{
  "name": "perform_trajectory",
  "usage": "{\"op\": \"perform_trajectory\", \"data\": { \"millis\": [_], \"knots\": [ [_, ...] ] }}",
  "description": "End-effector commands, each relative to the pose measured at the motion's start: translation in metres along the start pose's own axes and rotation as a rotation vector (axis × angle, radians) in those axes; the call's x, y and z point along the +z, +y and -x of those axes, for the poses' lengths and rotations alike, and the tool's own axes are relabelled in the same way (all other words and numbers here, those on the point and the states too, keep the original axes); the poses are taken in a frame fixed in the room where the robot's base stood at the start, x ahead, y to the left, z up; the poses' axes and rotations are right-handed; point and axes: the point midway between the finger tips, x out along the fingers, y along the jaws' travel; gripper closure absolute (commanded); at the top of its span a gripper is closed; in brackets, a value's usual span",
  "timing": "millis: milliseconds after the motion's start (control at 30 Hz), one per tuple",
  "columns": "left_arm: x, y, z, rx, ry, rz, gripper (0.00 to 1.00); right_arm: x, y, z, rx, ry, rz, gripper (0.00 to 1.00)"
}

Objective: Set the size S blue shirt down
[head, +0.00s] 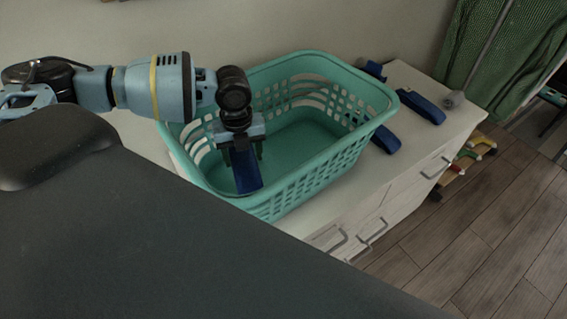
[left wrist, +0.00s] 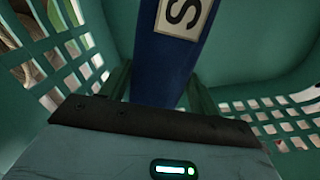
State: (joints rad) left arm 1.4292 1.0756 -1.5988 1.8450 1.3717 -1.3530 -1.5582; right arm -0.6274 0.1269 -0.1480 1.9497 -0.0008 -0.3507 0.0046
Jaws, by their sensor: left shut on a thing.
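The blue shirt (head: 246,172) is a narrow folded strip held in my left gripper (head: 243,158), inside the teal basket's opening. In the left wrist view the shirt (left wrist: 168,68) runs between the two fingers of my left gripper (left wrist: 158,90) and bears a white label with a black S (left wrist: 183,14). The left gripper is shut on it and points down. The teal basket (head: 345,150) stands on a white cabinet. I cannot tell whether the shirt touches the basket floor. My right gripper is not in view.
More blue folded pieces lie on the white cabinet top (head: 408,160) right of the basket, one at the back right (head: 421,106) and one nearer (head: 386,139). A green cloth (head: 500,50) hangs at the right.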

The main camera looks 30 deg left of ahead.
Motion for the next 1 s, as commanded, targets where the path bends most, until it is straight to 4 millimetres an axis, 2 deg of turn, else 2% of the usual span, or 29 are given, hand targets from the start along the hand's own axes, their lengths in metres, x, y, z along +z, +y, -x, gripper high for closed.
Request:
{"op": "perform_trajectory", "data": {
  "millis": [200, 500, 833, 1000],
  "knots": [
    [0.000, -0.001, -0.005, -0.003, -0.002, -0.001, 0.65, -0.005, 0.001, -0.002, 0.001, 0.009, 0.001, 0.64],
    [0.000, 0.000, -0.053, 0.000, -0.001, -0.001, 0.65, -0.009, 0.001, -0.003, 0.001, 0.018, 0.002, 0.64],
    [0.000, -0.001, -0.068, -0.002, -0.002, -0.001, 0.65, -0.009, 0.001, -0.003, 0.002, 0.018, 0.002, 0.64],
    [0.000, -0.001, -0.090, -0.001, -0.001, -0.001, 0.65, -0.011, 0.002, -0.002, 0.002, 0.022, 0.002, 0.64]
  ]
}}
